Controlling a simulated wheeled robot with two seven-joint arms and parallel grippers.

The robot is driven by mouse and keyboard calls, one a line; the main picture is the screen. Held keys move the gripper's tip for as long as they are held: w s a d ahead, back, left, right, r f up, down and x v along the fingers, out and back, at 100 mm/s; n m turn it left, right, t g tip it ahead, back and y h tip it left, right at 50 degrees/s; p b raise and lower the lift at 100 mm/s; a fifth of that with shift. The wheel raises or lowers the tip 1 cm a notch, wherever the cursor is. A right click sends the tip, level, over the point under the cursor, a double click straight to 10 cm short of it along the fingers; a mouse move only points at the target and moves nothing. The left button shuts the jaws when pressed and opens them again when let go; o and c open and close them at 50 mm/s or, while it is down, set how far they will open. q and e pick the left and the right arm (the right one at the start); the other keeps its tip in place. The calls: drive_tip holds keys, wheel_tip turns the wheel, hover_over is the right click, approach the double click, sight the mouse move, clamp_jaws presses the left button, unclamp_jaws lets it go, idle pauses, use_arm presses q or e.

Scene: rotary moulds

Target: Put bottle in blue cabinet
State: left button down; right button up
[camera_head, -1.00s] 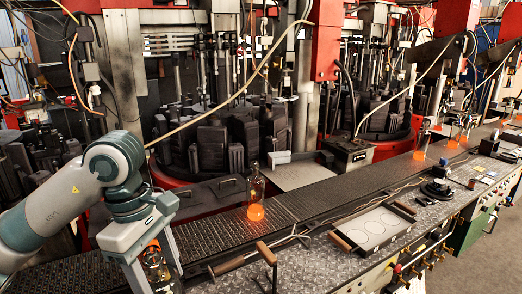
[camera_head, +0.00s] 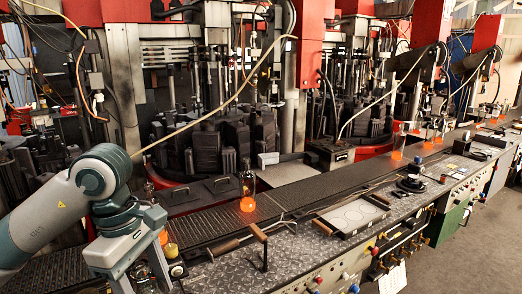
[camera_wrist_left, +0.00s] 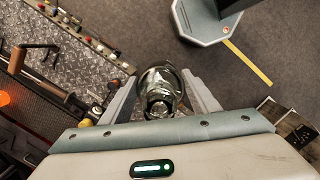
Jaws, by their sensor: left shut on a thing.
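My left gripper (camera_head: 150,280) is at the lower left of the head view, at the near side of the line, pointing down. Its jaws are shut on a clear glass bottle (camera_wrist_left: 160,92), seen between the fingers in the left wrist view. In the head view the held bottle is partly hidden by the gripper and the frame edge. Another clear bottle with a glowing orange base (camera_head: 248,190) stands upright on the dark conveyor. No blue cabinet can be clearly made out. My right gripper is not in view.
The conveyor (camera_head: 290,203) runs from lower left to upper right, with more glowing bottles (camera_head: 398,148) far along it. A wooden-handled tool (camera_head: 225,247) and a tray (camera_head: 352,214) lie on the metal bench.

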use_arm(q)
drive_tip(key=shift+s+f, duration=0.1)
drive_tip(key=f+m, duration=0.4)
drive_tip(key=f+m+y+b, duration=0.1)
drive_tip(key=f+m, duration=0.4)
drive_tip(key=f+m+g, duration=0.1)
drive_tip(key=f+m, duration=0.3)
drive_tip(key=f, duration=0.1)
drive_tip(key=shift+s+a+m+y, duration=0.15)
drive_tip(key=shift+a+m+y, duration=0.15)
drive_tip(key=shift+a, duration=0.05)
drive_tip(key=shift+s+a+f+m+b, duration=0.15)
drive_tip(key=shift+f+m+b, duration=0.15)
drive_tip(key=shift+f+m, duration=0.45)
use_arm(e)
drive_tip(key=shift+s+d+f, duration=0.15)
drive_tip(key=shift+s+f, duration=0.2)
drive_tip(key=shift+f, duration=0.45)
use_arm(q)
drive_tip(key=shift+r, duration=0.1)
idle(1.5)
idle(0.8)
